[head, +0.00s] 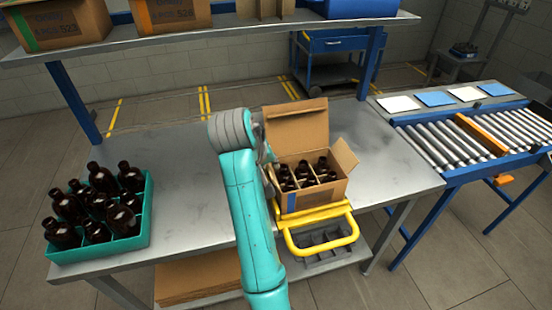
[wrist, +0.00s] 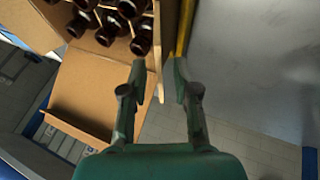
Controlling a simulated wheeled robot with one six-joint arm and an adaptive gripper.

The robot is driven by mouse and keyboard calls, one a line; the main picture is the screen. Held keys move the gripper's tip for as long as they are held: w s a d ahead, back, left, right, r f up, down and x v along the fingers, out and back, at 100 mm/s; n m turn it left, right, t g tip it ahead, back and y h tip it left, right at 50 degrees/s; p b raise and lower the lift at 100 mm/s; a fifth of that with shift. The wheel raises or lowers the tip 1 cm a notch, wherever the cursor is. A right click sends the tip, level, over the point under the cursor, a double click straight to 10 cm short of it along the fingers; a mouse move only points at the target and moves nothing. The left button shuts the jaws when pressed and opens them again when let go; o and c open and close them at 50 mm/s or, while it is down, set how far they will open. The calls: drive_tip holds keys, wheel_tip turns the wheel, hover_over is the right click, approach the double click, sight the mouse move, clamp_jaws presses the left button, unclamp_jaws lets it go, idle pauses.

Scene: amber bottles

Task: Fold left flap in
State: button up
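The open cardboard box (head: 325,197) stands in a yellow holder at the table's front edge, with several amber bottles (head: 307,172) upright between dividers inside. Its tall back flap (head: 298,128) stands up and its right flap (head: 346,156) leans outward. The left flap is mostly hidden by my arm in the head view. In the wrist view, the left flap (wrist: 161,50) shows nearly edge-on, its end between my fingertips. My gripper (wrist: 161,77) is open at the box's left side, one finger on each side of that flap. Contact cannot be told.
A teal crate (head: 103,252) of amber bottles stands on the table (head: 180,180) at the left, with clear table between. A shelf (head: 230,32) with boxes spans above the back. A roller conveyor (head: 470,140) is at the right. The yellow holder (head: 322,238) juts out in front.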

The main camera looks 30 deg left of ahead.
drive_tip(key=shift+w+f, duration=0.2)
drive_tip(key=shift+f, duration=0.2)
clamp_jaws()
drive_tip(key=shift+w+d, duration=0.1)
